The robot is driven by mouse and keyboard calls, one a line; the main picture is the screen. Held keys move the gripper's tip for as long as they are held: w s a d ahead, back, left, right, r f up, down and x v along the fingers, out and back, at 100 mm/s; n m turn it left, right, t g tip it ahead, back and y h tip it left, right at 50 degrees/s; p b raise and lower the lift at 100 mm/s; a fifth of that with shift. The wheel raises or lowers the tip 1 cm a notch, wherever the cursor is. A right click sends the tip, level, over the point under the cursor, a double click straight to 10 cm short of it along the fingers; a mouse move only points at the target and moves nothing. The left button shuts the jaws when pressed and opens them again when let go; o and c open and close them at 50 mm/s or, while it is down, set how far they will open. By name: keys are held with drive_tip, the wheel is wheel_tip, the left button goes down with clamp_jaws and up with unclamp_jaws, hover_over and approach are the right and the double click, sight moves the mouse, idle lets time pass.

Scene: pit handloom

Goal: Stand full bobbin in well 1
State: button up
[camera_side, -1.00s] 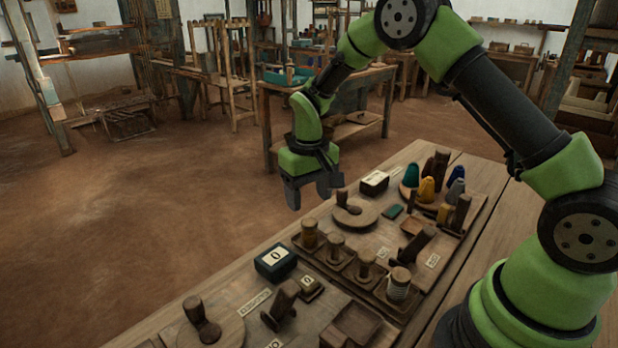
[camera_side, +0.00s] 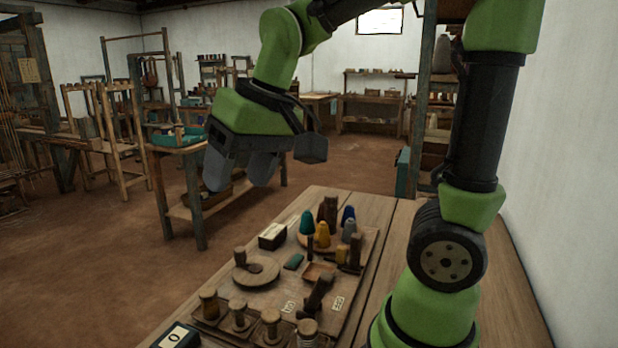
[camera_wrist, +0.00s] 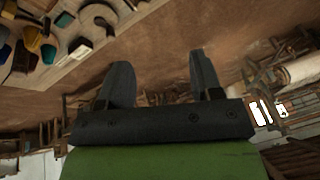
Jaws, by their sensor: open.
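My gripper (camera_side: 238,177) is open and empty, raised in the air left of and well above the worktable. Its two spread fingers also show in the wrist view (camera_wrist: 162,78), with nothing between them. A wooden holder (camera_side: 224,331) at the front of the table carries a row of upright bobbins. Its left bobbin (camera_side: 208,303) is yellowish brown, and its right bobbin (camera_side: 307,331) is wound with pale thread. The two middle bobbins (camera_side: 238,313) (camera_side: 271,324) look like bare wood. I cannot tell which is the full bobbin or which place is well 1.
A round wooden plate (camera_side: 246,281) with a peg stands behind the holder. Coloured cones (camera_side: 322,236) cluster farther back beside a dark box (camera_side: 272,236). A black box marked 0 (camera_side: 176,337) sits at the lower left edge. Air around my gripper looks clear.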

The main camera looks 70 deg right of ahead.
drive_tip(key=s+a+t, duration=0.1)
drive_tip(key=s+t, duration=0.2)
drive_tip(key=s, duration=0.7)
drive_tip(key=shift+a+r+y, duration=0.25)
drive_tip(key=shift+r+y, duration=0.15)
idle(0.4)
